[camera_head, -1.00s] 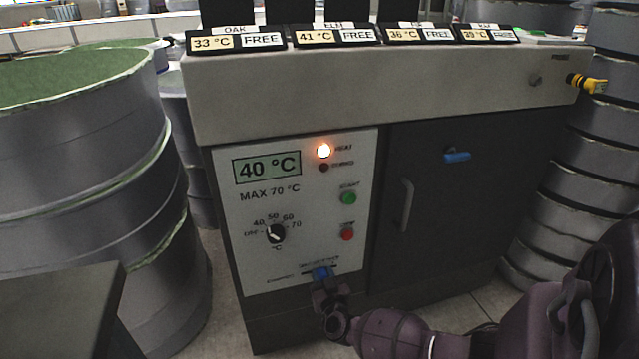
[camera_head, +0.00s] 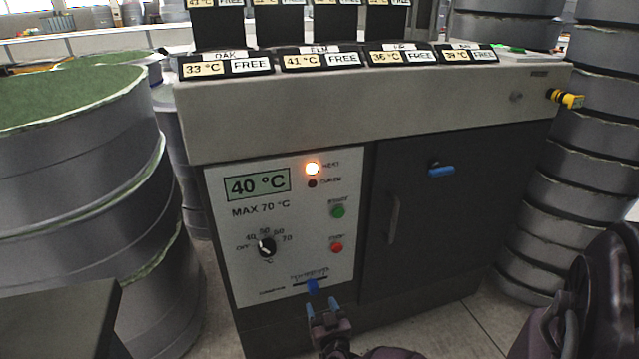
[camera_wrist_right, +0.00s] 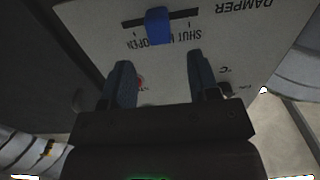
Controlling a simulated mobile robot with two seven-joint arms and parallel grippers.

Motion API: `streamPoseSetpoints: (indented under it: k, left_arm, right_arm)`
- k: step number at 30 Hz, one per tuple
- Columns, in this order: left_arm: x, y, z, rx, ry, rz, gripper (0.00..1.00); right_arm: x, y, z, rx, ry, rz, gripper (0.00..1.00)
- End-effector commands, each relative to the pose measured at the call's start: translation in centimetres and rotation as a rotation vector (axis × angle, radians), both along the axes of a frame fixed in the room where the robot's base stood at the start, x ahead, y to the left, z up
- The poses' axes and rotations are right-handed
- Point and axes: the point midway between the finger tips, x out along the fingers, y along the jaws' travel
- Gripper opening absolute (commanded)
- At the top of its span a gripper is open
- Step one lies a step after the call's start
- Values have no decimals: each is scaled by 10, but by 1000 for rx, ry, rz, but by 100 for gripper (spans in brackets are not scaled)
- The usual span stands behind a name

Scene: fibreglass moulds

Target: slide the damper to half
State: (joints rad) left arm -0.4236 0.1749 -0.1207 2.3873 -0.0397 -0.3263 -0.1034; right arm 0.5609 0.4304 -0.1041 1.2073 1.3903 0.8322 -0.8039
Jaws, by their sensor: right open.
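The damper is a blue slider knob (camera_head: 313,286) in a dark slot low on the pale control panel (camera_head: 225,283). In the right wrist view the knob (camera_wrist_right: 158,25) sits near the middle of its slot, between the OPEN and SHUT markings, which appear upside down. The small marking behind it is partly hidden. My right gripper (camera_head: 324,306) is open, just below and in front of the knob. In the wrist view its two blue fingers (camera_wrist_right: 160,72) are apart with nothing between them, clear of the knob. My left gripper is not in view.
The panel has a dial (camera_head: 266,247), a green button (camera_head: 338,211), a red button (camera_head: 337,247) and a lit lamp (camera_head: 312,168). A dark door (camera_head: 470,215) with handles is on the right. Stacked grey drums (camera_head: 75,200) stand left, more (camera_head: 560,190) right.

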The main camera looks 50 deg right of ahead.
Motion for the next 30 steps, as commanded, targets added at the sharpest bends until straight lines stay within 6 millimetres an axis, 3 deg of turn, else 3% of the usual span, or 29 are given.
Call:
streamPoseSetpoints:
  k: [9,30]
  left_arm:
    - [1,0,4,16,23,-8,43]
    - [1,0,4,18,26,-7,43]
  right_arm:
    - [-28,17,1,1,-1,0,55]
    - [-31,20,0,-2,2,10,55]
